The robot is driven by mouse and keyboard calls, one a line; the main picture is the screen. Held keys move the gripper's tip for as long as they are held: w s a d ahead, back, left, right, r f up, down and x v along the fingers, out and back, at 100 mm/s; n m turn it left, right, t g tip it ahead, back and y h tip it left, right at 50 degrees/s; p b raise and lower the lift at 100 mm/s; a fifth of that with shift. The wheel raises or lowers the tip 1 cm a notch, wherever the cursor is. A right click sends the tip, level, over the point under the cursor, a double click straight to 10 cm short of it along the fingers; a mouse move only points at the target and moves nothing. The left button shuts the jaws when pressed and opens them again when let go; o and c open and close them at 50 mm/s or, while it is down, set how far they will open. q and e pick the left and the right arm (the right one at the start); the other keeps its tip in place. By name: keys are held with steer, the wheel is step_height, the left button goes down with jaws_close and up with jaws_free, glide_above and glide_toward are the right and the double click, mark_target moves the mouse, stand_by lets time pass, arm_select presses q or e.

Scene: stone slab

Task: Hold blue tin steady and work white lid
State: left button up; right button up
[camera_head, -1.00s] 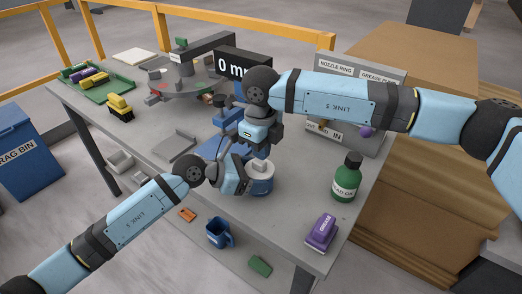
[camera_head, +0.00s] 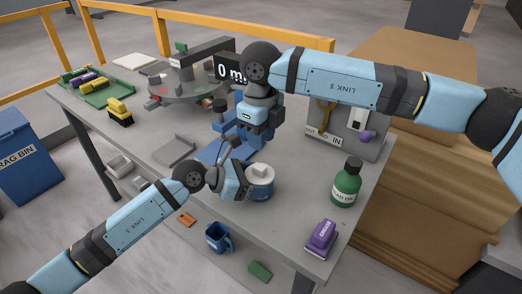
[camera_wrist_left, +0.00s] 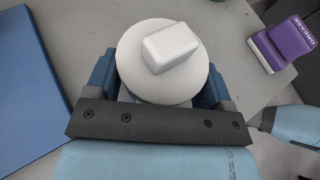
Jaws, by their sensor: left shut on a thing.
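The blue tin (camera_head: 263,193) stands on the stone slab with the white lid (camera_head: 262,173) on top. In the left wrist view the round lid (camera_wrist_left: 130,60), with its pale block-shaped knob (camera_wrist_left: 171,46), covers most of the tin below. My left gripper (camera_wrist_left: 160,85) has one finger on each side of the tin and is shut on it; it also shows beside the tin in the head view (camera_head: 246,182). My right gripper (camera_head: 262,134) is behind and above the tin, clear of the lid. Whether its jaws are open is unclear.
A green bottle (camera_head: 346,184) and a purple block (camera_head: 321,238) stand to the right. A blue stand (camera_head: 222,150) is behind the tin. A grey tray (camera_head: 174,149) lies to the left, and a turntable (camera_head: 186,88) is at the back. Bare slab surrounds the bottle.

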step_height(320, 180, up, 5)
glide_above(263, 168)
steer(key=shift+w+a, duration=0.15)
steer(key=shift+a, duration=0.1)
steer(key=shift+o, duration=0.3)
steer(key=shift+r, duration=0.35)
steer(key=shift+o, duration=0.6)
steer(key=f, duration=1.5)
steer(key=shift+d, duration=0.25)
steer(key=shift+r, duration=0.1)
jaws_close()
